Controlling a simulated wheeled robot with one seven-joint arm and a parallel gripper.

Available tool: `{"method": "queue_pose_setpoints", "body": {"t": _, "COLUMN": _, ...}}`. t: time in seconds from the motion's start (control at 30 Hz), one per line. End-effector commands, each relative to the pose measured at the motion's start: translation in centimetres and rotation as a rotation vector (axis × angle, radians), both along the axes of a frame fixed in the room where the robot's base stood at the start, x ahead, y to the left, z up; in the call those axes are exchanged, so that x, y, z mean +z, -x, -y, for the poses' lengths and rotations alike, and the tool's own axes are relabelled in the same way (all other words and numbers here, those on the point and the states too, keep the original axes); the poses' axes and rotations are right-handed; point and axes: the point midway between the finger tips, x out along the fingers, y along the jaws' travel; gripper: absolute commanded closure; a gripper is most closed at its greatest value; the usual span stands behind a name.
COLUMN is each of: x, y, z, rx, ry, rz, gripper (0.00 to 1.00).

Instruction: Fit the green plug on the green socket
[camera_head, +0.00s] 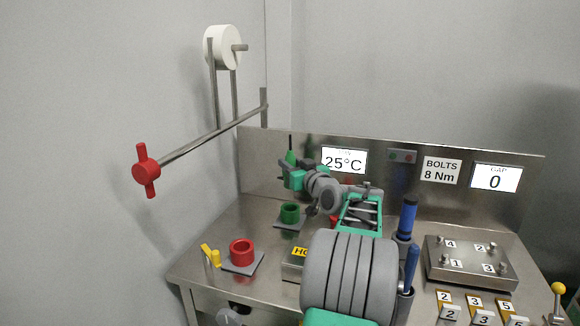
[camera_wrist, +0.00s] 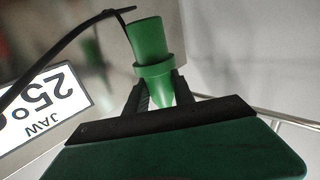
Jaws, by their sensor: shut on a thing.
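The green plug (camera_head: 291,156) is held upright by my gripper (camera_head: 290,168), high above the bench in front of the steel back panel. In the wrist view the plug (camera_wrist: 149,45) has a collar, and my gripper's dark fingers (camera_wrist: 158,92) are shut on it just below that collar. A black cable (camera_wrist: 70,40) runs beside the plug's end. The green socket (camera_head: 290,211) is a ring on a grey plate on the bench, below the plug in the picture; nothing is seen in it. The wrist view does not show the socket.
A red socket (camera_head: 241,250) on a grey plate and a yellow part (camera_head: 211,256) stand at front left. A block labelled HO (camera_head: 298,252) is partly hidden by my arm. Blue-handled tools (camera_head: 408,218) and a bolted plate (camera_head: 472,260) are at right. A red-handled bar (camera_head: 200,143) reaches out left.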

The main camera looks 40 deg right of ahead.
Motion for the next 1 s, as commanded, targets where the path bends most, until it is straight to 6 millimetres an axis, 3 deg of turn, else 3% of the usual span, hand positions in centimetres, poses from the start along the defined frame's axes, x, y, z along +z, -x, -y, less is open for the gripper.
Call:
{"method": "queue_pose_setpoints", "body": {"t": 0.27, "x": -0.3, "y": 0.1, "z": -0.1, "rx": 0.001, "ry": 0.002, "rz": 0.002, "gripper": 1.0}}
{"method": "queue_pose_setpoints", "body": {"t": 0.7, "x": -5.1, "y": 0.1, "z": -0.2, "rx": 0.002, "ry": 0.0, "rz": 0.001, "gripper": 1.0}}
{"method": "queue_pose_setpoints", "body": {"t": 1.0, "x": -5.8, "y": 0.1, "z": -0.2, "rx": 0.002, "ry": 0.001, "rz": 0.001, "gripper": 1.0}}
